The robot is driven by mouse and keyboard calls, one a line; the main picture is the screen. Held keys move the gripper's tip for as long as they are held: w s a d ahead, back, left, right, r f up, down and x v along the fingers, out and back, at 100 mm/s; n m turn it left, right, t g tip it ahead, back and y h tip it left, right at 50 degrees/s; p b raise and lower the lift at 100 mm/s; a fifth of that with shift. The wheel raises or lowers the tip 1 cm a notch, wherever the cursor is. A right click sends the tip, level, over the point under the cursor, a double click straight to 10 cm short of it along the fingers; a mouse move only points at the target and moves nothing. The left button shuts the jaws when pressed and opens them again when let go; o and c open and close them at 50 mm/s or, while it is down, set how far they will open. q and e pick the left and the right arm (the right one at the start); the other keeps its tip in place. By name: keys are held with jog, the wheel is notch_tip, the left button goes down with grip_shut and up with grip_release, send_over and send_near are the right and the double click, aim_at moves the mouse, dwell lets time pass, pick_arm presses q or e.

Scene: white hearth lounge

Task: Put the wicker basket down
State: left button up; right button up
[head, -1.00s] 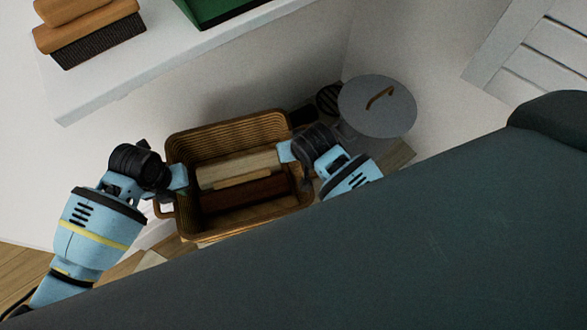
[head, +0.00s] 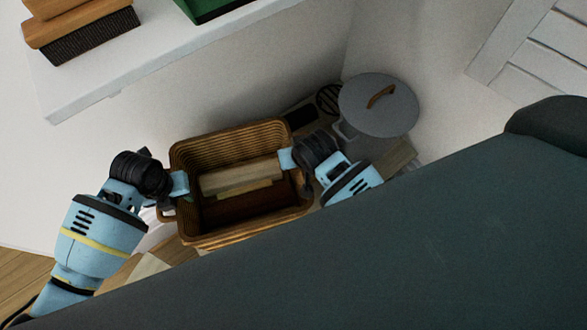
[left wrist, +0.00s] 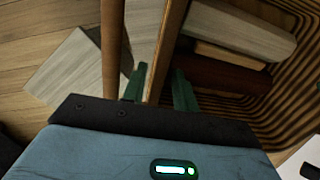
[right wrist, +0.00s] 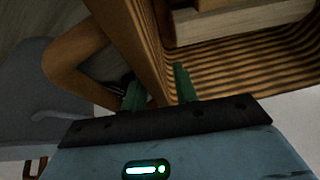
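The brown wicker basket (head: 236,131) hangs or stands upright between my two grippers in the head view, low beside the white wall. A pale block (head: 240,177) and darker brown pieces lie inside it. My left gripper (head: 180,184) is shut on its left wall; the left wrist view shows green fingers (left wrist: 159,80) on either side of the rim (left wrist: 160,55). My right gripper (head: 287,159) is shut on its right wall, with fingers (right wrist: 160,82) either side of the wall in the right wrist view. Whether its bottom touches the floor is hidden.
A grey round lid (head: 378,104) with a brown handle is right of the basket. A white shelf (head: 150,65) holding a brush (head: 90,37) juts out above left. A large dark green surface (head: 400,240) fills the near side. A pale flat piece (left wrist: 75,75) lies on the wood floor.

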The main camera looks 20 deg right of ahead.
pick_arm(q)
notch_tip(320, 180, up, 12)
jog(key=shift+s+a, duration=0.35)
jog(key=shift+s, duration=0.05)
pick_arm(e)
jog(key=v, duration=1.2)
pick_arm(q)
jog(key=shift+s+f, duration=0.1)
pick_arm(e)
jog(key=shift+s, duration=0.15)
dwell(0.4)
